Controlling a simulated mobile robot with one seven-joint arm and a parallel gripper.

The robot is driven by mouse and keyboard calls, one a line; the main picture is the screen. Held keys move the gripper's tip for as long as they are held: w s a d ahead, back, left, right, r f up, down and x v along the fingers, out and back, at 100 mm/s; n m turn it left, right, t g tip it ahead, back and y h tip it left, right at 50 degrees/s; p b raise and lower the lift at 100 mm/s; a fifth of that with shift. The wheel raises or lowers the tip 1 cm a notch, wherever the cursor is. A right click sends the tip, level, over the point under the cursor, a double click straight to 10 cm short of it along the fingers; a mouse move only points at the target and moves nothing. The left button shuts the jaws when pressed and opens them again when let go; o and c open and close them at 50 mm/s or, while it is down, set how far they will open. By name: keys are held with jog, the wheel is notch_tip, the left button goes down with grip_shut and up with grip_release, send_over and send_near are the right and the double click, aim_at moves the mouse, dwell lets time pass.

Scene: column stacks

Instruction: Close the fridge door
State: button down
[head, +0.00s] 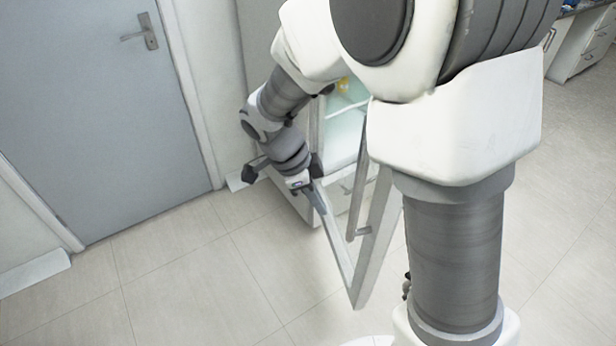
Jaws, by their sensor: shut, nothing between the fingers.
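The fridge (343,130) stands against the wall behind my arm, its lit interior and shelves partly showing. Its door (378,238) stands open, swung out toward me over the floor, with a pale frame. A vertical bar handle (358,195) shows on the door. My gripper (318,205) is shut and empty, pointing down beside the door's left part, near the fridge front. I cannot tell whether it touches the door. My arm hides the fridge's upper part and right side.
A closed grey room door (95,110) with a lever handle (148,31) is at the left. White drawer cabinets (582,45) stand at the far right. The tiled floor (200,285) is clear at the front left.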

jog(key=shift+d+f, duration=0.15)
jog(key=shift+d, duration=0.9)
jog(key=shift+d+f, duration=0.1)
jog(key=shift+d, duration=0.95)
jog(key=shift+d, duration=0.15)
